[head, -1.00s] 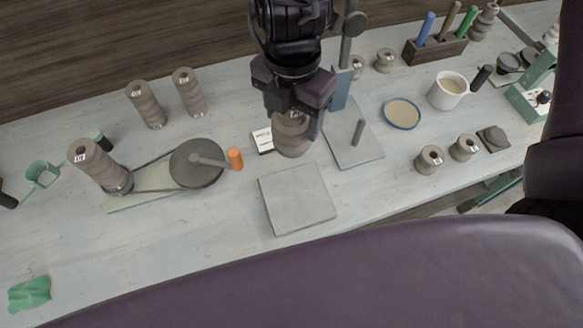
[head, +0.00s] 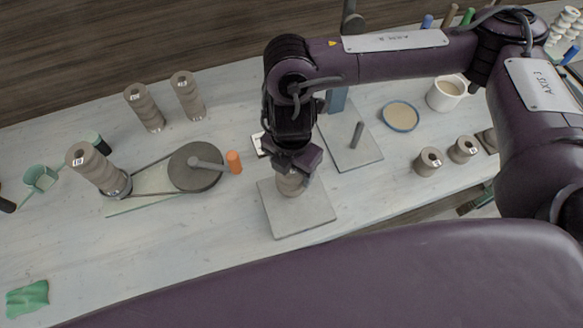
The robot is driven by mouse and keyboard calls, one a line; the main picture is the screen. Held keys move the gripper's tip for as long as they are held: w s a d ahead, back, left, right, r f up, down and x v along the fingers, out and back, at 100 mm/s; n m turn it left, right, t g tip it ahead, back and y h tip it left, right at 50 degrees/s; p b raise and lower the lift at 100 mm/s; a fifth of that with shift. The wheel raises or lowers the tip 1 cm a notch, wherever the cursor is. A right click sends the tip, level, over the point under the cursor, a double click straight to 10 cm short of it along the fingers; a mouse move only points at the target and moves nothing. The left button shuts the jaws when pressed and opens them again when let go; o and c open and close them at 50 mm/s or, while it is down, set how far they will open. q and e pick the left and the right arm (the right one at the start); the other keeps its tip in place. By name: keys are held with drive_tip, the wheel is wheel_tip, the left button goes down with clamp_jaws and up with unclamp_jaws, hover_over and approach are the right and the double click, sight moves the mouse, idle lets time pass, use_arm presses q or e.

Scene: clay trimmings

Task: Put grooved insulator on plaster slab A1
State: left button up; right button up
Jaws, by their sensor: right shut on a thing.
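The plaster slab A1 appears to be the pale grey square slab (head: 300,216) in the middle of the bench; I can read no label on it. My right gripper (head: 291,174) is over the slab's far part and shut on the grooved insulator (head: 290,186), a grey-brown ribbed clay piece. The gripper hides the insulator's top. The insulator's lower end is over the slab; I cannot tell whether it touches it. My left gripper is not in view.
A wheel with a crank (head: 196,166) and an orange handle (head: 234,162) stand left of the slab. A grey plate with a rod (head: 351,145) is behind right. Two short clay pieces (head: 429,161) stand at right. The front left bench is mostly clear.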

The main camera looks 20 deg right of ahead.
drive_tip(key=shift+f, duration=0.3)
drive_tip(key=shift+f, duration=0.1)
drive_tip(key=o, duration=1.4)
drive_tip(key=shift+r, duration=0.35)
wheel_tip(320, 180, up, 12)
drive_tip(key=shift+f, duration=0.25)
